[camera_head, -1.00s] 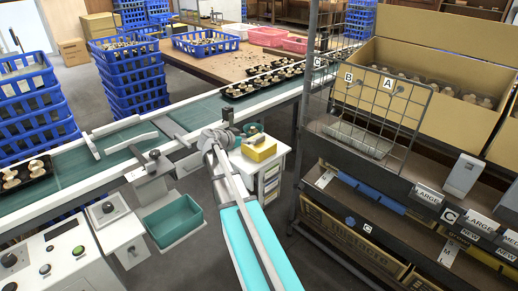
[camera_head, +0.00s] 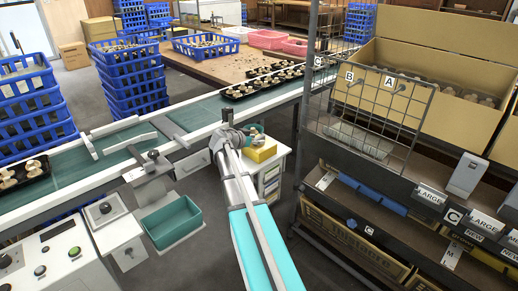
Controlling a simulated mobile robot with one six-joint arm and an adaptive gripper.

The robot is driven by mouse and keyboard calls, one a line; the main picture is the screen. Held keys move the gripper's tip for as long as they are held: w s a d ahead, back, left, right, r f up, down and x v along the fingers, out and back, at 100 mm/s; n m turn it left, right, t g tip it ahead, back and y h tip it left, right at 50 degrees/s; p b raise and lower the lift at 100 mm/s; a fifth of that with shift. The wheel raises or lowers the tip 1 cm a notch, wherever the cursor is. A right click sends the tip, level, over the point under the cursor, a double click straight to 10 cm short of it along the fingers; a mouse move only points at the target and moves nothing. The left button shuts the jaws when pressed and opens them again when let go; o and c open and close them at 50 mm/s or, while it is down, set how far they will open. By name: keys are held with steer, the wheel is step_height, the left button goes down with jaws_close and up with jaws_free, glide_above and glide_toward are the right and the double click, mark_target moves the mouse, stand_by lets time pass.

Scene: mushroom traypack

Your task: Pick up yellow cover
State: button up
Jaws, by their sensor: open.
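A yellow block-like object (camera_head: 264,153), which looks like the yellow cover, sits on top of a white cabinet (camera_head: 284,151) beside the conveyor. My arm reaches up from the bottom middle, and my gripper (camera_head: 247,132) is at its far end, just behind and left of the yellow object. The gripper is open. It is small and partly hidden by my wrist, so I cannot tell whether it touches the yellow object. A small greenish item (camera_head: 256,129) shows close behind the yellow object.
The green conveyor (camera_head: 75,163) with black mushroom trays (camera_head: 238,91) runs behind my arm. A wire-mesh rack (camera_head: 362,115) and shelving with cardboard boxes stand at right. A green bin (camera_head: 172,222) is left of my arm. Blue crates (camera_head: 133,78) are stacked behind.

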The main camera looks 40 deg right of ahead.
steer(key=shift+x, duration=0.85)
jaws_close()
